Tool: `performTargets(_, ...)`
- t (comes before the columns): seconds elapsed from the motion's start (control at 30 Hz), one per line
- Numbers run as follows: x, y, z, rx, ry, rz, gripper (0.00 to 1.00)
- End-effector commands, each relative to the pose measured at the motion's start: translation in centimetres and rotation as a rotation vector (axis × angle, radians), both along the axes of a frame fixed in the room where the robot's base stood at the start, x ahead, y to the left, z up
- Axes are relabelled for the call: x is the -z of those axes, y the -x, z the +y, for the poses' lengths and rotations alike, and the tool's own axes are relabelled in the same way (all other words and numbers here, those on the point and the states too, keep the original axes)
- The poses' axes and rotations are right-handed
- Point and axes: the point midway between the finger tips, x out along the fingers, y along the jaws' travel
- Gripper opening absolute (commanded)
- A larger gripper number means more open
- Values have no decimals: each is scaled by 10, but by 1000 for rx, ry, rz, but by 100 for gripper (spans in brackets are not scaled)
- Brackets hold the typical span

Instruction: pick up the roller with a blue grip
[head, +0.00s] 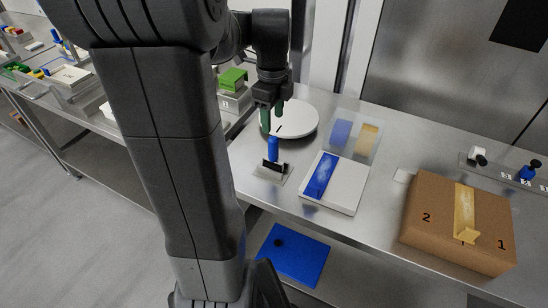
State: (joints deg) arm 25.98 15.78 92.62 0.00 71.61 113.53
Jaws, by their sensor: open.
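The blue grip (273,149) stands upright above a dark head in a small metal holder (270,177) on the steel bench. The lower end of this tool is small in the picture, so I cannot make out the roller itself clearly. My gripper (272,117) points down above the blue grip, with its fingers apart and empty. The fingertips look a little higher than the grip's top and not around it. The exact gap between them is hard to tell from this view.
A round white plate (303,118) lies behind the grip. A white board (342,190) with a blue strip and a clear panel (352,138) stand to the right. A cardboard box (430,238) sits near the front edge. A green-topped block (233,79) is behind left.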

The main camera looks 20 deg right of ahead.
Motion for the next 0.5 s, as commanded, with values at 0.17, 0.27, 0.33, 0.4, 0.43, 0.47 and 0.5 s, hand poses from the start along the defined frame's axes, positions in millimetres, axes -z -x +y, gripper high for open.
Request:
performTargets(0.17,34,1,0,0,-1,3,51)
performTargets(0.27,44,1,0,0,-1,2,51)
performTargets(0.33,48,1,0,0,-1,1,51)
performTargets(0.4,52,1,0,0,-1,2,51)
performTargets(0.43,55,2,-1,0,-1,2,51)
performTargets(0.47,59,3,-1,0,-1,3,51)
performTargets(0.5,64,4,-1,0,-2,4,51)
